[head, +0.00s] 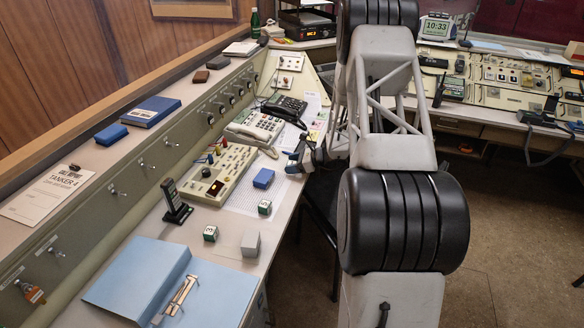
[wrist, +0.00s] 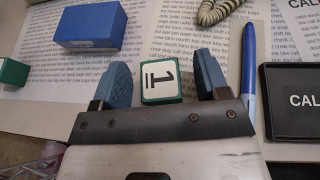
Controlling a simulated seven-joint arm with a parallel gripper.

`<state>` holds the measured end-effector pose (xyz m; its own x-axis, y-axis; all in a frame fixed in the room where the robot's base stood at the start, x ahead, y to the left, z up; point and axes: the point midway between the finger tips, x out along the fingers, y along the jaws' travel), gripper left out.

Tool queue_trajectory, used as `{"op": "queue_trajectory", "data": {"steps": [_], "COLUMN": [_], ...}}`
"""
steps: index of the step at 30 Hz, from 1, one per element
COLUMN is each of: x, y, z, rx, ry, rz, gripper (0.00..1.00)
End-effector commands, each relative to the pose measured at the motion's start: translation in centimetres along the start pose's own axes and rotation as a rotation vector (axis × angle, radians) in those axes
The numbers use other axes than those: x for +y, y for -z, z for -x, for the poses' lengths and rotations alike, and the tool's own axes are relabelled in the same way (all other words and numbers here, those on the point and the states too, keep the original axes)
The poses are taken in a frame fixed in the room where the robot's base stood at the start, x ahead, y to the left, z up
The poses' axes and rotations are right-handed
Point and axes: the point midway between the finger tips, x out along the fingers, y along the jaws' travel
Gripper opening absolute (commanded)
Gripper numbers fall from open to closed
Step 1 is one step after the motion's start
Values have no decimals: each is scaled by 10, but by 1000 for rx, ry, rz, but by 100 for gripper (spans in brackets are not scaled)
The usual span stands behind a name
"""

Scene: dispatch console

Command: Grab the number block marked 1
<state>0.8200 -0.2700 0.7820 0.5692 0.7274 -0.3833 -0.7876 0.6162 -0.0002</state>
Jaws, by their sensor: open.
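The number block marked 1 (wrist: 161,82) is a green cube with a white face and a dark 1, turned sideways in the wrist view. It sits on printed paper between the two blue fingers of my gripper (wrist: 163,74). The fingers are open, with a gap on each side of the block. In the head view my gripper (head: 304,152) is low over the desk, by the right edge of the console; I cannot make out the block clearly there. Two other green number blocks stand on the desk, one nearer (head: 210,233) and one farther (head: 264,207).
A blue block (wrist: 90,24) and part of a green block (wrist: 12,72) lie left of my gripper. A blue pen (wrist: 248,75) and a black card or box (wrist: 290,100) lie close on the right. A coiled cord (wrist: 216,9) is beyond. A grey block (head: 250,243) stands nearer.

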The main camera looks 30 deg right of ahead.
Motion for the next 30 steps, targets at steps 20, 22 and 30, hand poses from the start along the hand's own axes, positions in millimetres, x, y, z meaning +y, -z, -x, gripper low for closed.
{"op": "queue_trajectory", "data": {"steps": [20, 22, 30], "x": [0, 0, 0], "y": [0, 0, 0], "z": [-1, -1, -1], "rx": [0, 0, -1], "ry": [1, 1, 1], "rz": [0, 0, 0], "gripper": [53, 42, 12]}}
